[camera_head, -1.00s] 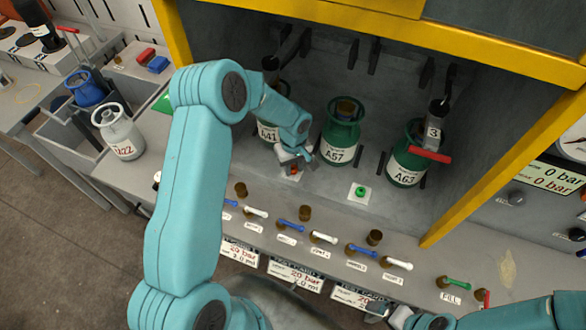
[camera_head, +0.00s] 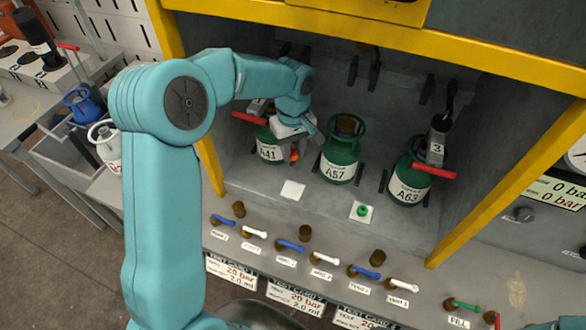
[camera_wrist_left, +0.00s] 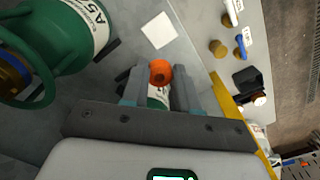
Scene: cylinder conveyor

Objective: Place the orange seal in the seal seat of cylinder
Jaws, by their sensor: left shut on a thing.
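My left gripper (camera_head: 297,147) is shut on the orange seal (camera_head: 294,154) and holds it above the bench, just right of and in front of green cylinder A41 (camera_head: 268,152). In the left wrist view the orange seal (camera_wrist_left: 160,72) sits between the fingertips of my left gripper (camera_wrist_left: 160,85). Green cylinder A57 (camera_head: 340,157) stands upright to the right, with a brass fitting at its top. Cylinder A63 (camera_head: 408,178) stands further right, with a tool marked 3 on top. The seal seats are too small to make out. My right gripper is out of view.
A bare white square (camera_head: 292,190) lies in front of the cylinders. Another white square (camera_head: 361,211) carries a green seal (camera_head: 362,210). Several blue and white valve handles line the front ledge. Yellow frame posts (camera_head: 500,185) bound the bay.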

